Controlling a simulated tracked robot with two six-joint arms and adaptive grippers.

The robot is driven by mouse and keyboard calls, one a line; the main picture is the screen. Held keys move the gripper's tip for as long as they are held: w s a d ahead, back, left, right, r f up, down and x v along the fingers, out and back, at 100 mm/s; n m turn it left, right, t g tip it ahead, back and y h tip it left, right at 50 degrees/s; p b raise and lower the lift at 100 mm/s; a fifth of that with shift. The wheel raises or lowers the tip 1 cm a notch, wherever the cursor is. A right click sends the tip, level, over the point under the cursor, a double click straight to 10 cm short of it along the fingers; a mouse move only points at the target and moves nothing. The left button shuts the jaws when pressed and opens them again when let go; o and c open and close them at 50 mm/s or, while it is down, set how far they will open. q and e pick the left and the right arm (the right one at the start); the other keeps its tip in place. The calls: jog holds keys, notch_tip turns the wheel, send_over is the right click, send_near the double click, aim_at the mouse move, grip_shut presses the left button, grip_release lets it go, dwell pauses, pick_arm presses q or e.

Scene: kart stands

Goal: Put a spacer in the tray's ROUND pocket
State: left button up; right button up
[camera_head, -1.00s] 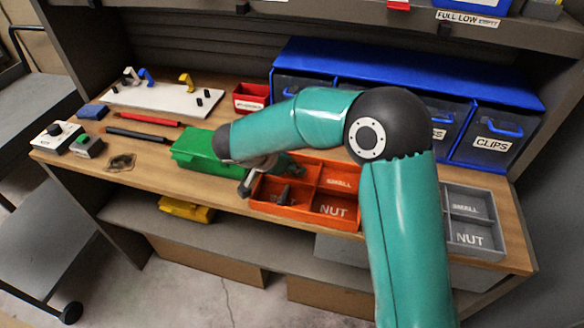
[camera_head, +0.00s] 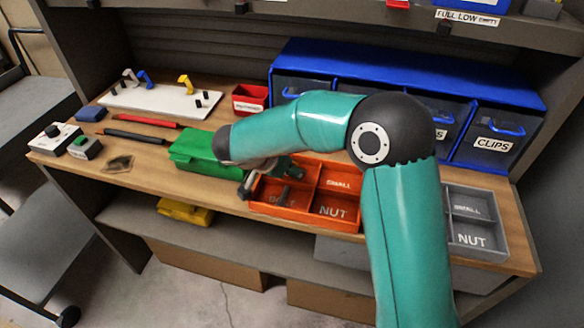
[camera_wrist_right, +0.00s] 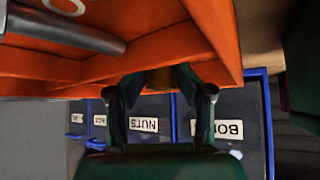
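The orange tray (camera_head: 304,222) sits on the bench, with compartments marked "NUT" and "SMALL"; no round pocket can be made out. A dark bolt-like piece (camera_wrist_right: 75,29) lies in its left compartment. My right gripper (camera_wrist_right: 158,79) is at the tray's left end, beside the green box, and is partly hidden by my forearm in the head view. In the right wrist view its two fingers close on a small brownish piece (camera_wrist_right: 158,78), which looks like a spacer, close to the tray's wall. My left gripper is not in view.
The green box (camera_head: 192,152) stands left of the tray. A grey tray (camera_head: 490,251) is at the right. Blue drawers (camera_head: 494,141) and a red bin (camera_head: 249,98) stand behind. A white board (camera_head: 150,100) with hooks and two pens are at the left.

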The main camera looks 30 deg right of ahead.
jog(key=shift+s+a+f, duration=0.2)
jog(key=shift+f, duration=0.35)
jog(key=shift+r+p, duration=0.3)
jog(key=shift+p, duration=0.25)
jog(key=shift+w+r+p, duration=0.1)
jog(key=shift+r+p, duration=0.55)
jog(key=shift+p, duration=0.5)
jog(key=shift+a+r+b, duration=0.3)
jog(key=shift+a+b, duration=0.35)
jog(key=shift+b, duration=0.15)
jog(key=b+v, duration=0.1)
jog(key=v, duration=0.9)
jog(key=shift+r, duration=0.4)
jog(key=shift+w, duration=0.1)
